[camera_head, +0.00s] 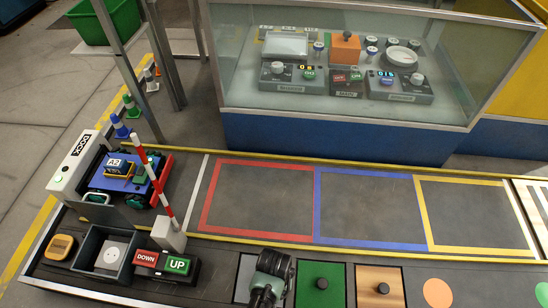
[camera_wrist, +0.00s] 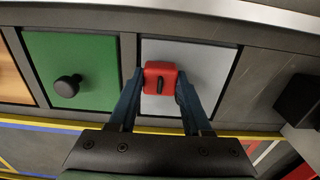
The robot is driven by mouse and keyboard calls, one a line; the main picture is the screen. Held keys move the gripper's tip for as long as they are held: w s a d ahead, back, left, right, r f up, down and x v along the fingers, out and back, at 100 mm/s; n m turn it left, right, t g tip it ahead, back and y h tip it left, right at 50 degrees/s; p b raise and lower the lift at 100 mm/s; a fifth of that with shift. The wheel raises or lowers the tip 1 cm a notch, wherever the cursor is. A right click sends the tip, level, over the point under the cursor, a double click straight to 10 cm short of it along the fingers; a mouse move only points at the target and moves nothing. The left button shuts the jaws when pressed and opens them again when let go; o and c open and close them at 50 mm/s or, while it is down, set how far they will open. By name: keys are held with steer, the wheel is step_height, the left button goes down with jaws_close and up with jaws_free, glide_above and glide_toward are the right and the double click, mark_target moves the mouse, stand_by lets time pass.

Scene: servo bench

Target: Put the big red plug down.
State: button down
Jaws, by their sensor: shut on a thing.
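The big red plug (camera_wrist: 160,68) shows in the wrist view as a small red block with a dark slot-like mark on its face. My gripper (camera_wrist: 160,84) is shut on it, one blue finger on each side. Behind the plug in that view is a light grey panel (camera_wrist: 205,62); I cannot tell whether the plug touches it. In the head view my gripper (camera_head: 272,268) is over the front edge of the bench by the grey panel (camera_head: 243,280), and the plug is hidden behind it.
A green panel (camera_head: 312,292) and an orange panel (camera_head: 382,275), each with a black knob, lie to the right. DOWN (camera_head: 146,259) and UP (camera_head: 178,265) buttons, a striped barrier (camera_head: 160,190) and a socket box (camera_head: 84,250) stand left. Red, blue and yellow floor outlines enclose bare areas.

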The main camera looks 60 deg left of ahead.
steer(key=shift+f, duration=0.35)
steer(key=shift+f, duration=0.55)
steer(key=shift+c, duration=1.7)
jaws_free()
step_height(320, 180, up, 13)
steer(key=p, duration=0.8)
